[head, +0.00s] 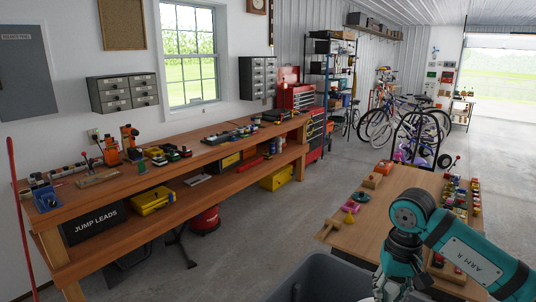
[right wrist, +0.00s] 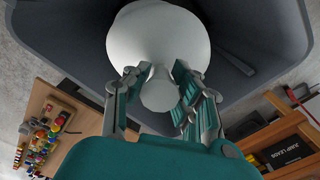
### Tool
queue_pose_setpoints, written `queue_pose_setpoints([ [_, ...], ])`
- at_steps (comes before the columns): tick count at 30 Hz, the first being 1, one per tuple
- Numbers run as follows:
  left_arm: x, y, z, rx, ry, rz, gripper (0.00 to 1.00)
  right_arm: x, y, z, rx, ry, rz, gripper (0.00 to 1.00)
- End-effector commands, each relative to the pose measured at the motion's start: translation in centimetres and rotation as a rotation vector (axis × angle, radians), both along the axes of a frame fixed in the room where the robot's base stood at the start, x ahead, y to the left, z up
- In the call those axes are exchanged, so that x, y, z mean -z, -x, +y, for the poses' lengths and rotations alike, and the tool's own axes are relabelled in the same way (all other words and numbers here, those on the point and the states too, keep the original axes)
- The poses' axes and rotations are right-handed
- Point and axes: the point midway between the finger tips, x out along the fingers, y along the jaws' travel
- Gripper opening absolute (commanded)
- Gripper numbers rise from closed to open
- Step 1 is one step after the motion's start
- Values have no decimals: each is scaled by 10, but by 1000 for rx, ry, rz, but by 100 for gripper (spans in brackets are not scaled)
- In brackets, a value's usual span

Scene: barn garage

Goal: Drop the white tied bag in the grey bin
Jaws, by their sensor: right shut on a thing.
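The white tied bag (right wrist: 158,40) hangs in my right gripper, its round body beyond the fingers in the right wrist view. My right gripper (right wrist: 158,84) is shut on the bag's tied neck. In the head view the right gripper (head: 388,290) is at the bottom edge, pointing down, and the bag is mostly cut off there. The grey bin (head: 305,274) is at the bottom of the head view, below and beside this gripper. In the right wrist view the bin (right wrist: 285,50) surrounds the bag, which appears over its opening. My left gripper is in neither view.
A wooden table (head: 400,182) with several small coloured items stands just behind the bin. A long workbench (head: 130,185) with tools runs along the left wall. Bicycles (head: 395,118) stand at the back. The concrete floor (head: 255,225) between bench and table is clear.

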Motion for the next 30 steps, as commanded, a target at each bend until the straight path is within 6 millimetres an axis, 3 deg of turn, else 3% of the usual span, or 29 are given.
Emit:
queue_pose_setpoints([
  [9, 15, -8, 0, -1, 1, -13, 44, 37, 0, 0, -1, -2, 0, 0],
  [20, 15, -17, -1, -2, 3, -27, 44, 43, 0, 0, -1, -1, -3, 0],
  [21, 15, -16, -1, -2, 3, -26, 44, 43, 0, 0, -1, -1, -3, 24],
  [27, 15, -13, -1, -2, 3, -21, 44, 44, 0, 0, -1, -1, -2, 50],
  [30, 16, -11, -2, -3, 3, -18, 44, 44, 0, 0, -1, -1, -1, 50],
])
